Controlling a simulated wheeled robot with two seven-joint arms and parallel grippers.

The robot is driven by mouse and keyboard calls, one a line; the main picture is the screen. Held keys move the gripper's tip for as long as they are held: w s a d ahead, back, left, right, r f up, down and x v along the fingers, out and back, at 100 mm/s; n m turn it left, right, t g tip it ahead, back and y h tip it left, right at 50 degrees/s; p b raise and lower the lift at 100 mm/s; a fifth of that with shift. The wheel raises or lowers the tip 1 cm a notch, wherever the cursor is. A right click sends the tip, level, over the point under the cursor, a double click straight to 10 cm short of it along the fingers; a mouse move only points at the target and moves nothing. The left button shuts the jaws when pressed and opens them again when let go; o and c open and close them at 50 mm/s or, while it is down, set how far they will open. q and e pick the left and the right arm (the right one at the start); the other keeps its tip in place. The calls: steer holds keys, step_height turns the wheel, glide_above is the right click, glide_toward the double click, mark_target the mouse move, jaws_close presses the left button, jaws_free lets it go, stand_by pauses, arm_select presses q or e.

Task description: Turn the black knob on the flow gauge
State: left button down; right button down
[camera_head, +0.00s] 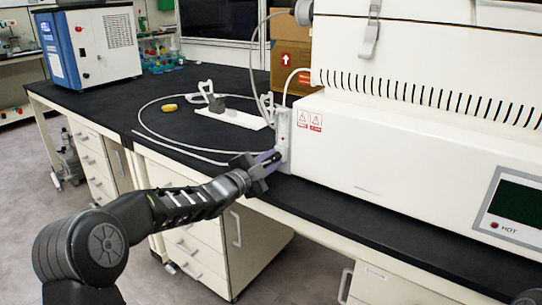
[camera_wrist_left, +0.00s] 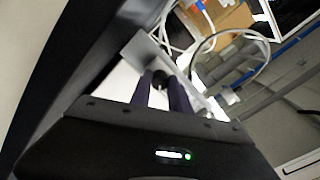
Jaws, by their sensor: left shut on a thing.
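The flow gauge (camera_head: 283,125) is a slim, pale upright unit at the left front corner of the white machine, with tubing at its top. My left gripper (camera_head: 270,160) is at the gauge's lower end, reaching in from the left. In the left wrist view, the black knob (camera_wrist_left: 160,77) sits between the two purple-grey fingers (camera_wrist_left: 160,88), against the pale body of the gauge (camera_wrist_left: 147,54). The fingers are shut on the knob. In the head view the fingers hide the knob. My right gripper is not in view.
The large white machine (camera_head: 400,150) fills the right of the black bench (camera_head: 205,135). A loop of white tubing (camera_head: 150,128), a clamp-like item (camera_head: 210,95) on a white base and a small yellow object (camera_head: 169,107) lie left of the gauge. Drawers stand under the bench.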

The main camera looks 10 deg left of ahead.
arm_select(q)
steer(key=n+p, duration=0.2)
steer(key=n, duration=0.3)
steer(key=shift+n+p, duration=0.3)
steer(key=shift+p, duration=0.05)
steer(key=shift+f+n+p, duration=0.1)
steer(key=shift+n+p, duration=0.65)
steer(key=shift+n, duration=0.95)
steer(key=c, duration=1.2)
jaws_free()
steer(key=shift+c, duration=0.2)
steer(key=v, duration=0.8)
